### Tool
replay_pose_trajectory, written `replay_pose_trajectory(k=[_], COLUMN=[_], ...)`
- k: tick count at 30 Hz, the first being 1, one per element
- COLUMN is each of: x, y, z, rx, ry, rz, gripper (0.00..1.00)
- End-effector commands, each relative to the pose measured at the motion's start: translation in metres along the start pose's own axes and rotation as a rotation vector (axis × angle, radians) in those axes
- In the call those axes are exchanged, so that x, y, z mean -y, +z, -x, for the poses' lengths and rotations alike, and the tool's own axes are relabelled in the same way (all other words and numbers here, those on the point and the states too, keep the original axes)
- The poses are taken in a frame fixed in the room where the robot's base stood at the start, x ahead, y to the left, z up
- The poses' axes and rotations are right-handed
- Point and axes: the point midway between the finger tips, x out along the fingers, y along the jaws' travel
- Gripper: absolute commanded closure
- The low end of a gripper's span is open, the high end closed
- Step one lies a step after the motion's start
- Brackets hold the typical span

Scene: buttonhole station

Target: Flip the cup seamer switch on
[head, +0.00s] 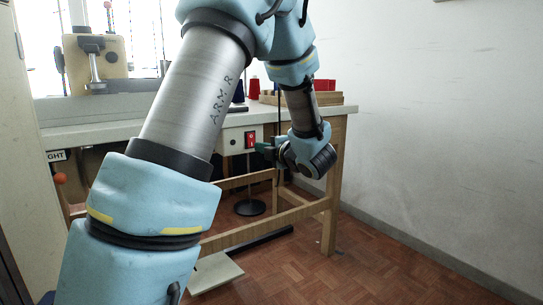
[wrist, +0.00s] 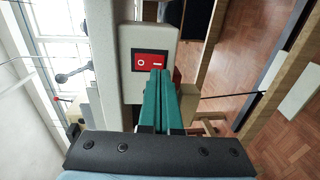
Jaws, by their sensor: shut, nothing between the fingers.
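The switch is a red rocker (wrist: 141,61) with white O and I marks in a black frame, on a pale grey box (wrist: 128,38). In the head view the red switch (head: 249,139) sits on the box (head: 231,142) under the table's front edge. My gripper (wrist: 160,73) has green fingers pressed together with nothing between them. Their tips overlap the lower edge of the switch near the I mark; I cannot tell whether they touch it. In the head view my gripper (head: 259,147) is just right of the switch. Which side is pressed in is unclear.
The table (head: 120,131) carries a beige machine (head: 95,62), a red thread cone (head: 254,89) and a wooden tray (head: 325,99). Wooden legs and rails stand below, with a black round foot (head: 250,207). The parquet floor at right is clear up to the white wall.

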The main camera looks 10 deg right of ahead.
Motion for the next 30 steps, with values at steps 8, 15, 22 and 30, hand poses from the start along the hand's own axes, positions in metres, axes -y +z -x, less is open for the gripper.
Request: replay_pose_trajectory(k=[8, 15, 22, 30], x=[0.001, 0.000, 0.002, 0.001], y=[0.000, 0.000, 0.000, 0.000], z=[-0.026, -0.027, -0.028, -0.031], rx=[0.001, 0.001, 0.001, 0.001], ry=[-0.001, 0.000, 0.007, 0.035], rz=[-0.001, -0.001, -0.001, -0.001], gripper=[1.00, 1.00, 1.00, 1.00])
